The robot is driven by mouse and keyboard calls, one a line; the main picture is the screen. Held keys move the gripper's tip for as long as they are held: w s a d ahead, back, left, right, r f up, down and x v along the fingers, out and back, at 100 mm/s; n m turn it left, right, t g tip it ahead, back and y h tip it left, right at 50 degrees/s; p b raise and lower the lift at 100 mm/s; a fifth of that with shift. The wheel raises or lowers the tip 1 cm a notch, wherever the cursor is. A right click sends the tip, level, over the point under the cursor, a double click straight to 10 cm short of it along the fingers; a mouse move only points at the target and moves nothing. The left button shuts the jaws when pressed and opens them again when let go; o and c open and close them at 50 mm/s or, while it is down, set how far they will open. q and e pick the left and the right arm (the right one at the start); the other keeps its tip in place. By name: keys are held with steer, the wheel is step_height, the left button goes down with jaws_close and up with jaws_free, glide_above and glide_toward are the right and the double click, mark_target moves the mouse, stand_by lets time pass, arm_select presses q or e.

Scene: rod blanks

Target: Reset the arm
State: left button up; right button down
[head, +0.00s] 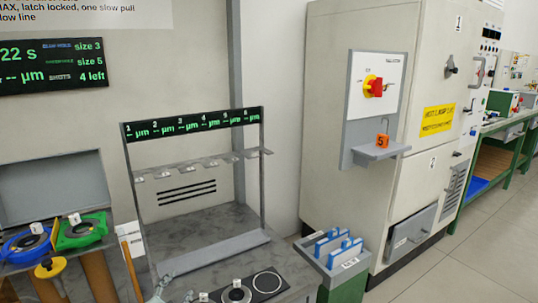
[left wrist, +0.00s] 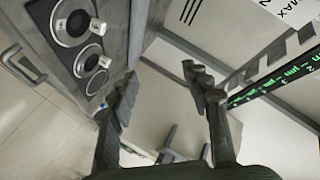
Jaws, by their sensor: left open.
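My left gripper (left wrist: 163,92) shows in the left wrist view with its two dark fingers spread apart and nothing between them. In the head view only a small part of it (head: 163,287) shows at the bottom edge, by the front left corner of the grey bench (head: 195,228). It looks clear of the rack above the bench. My right gripper is in neither view.
A rack with a slotted shelf (head: 200,167) and a green-lit display (head: 190,124) stands on the bench. Round fixtures (head: 237,291) sit at its front. Blue (head: 25,243) and green (head: 82,231) rings lie left. A blue-handled box (head: 335,252) and cabinet (head: 430,170) stand right.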

arm_select(q)
steer(key=s+a+f+n+g, duration=0.1)
steer(key=s+f+n+g, duration=0.2)
steer(key=s+f, duration=0.4)
steer(key=s+a+f+n+g+y, duration=0.1)
steer(key=s+f+n+g, duration=0.2)
steer(key=s+f, duration=0.5)
steer(key=s+a+f+n+g, duration=0.1)
steer(key=s+f+n+g, duration=0.2)
steer(key=s, duration=1.4)
step_height(320, 180, down, 5)
steer(key=g, duration=0.2)
steer(key=shift+s+g, duration=0.25)
steer(key=shift+g, duration=0.05)
steer(key=shift+a, duration=0.1)
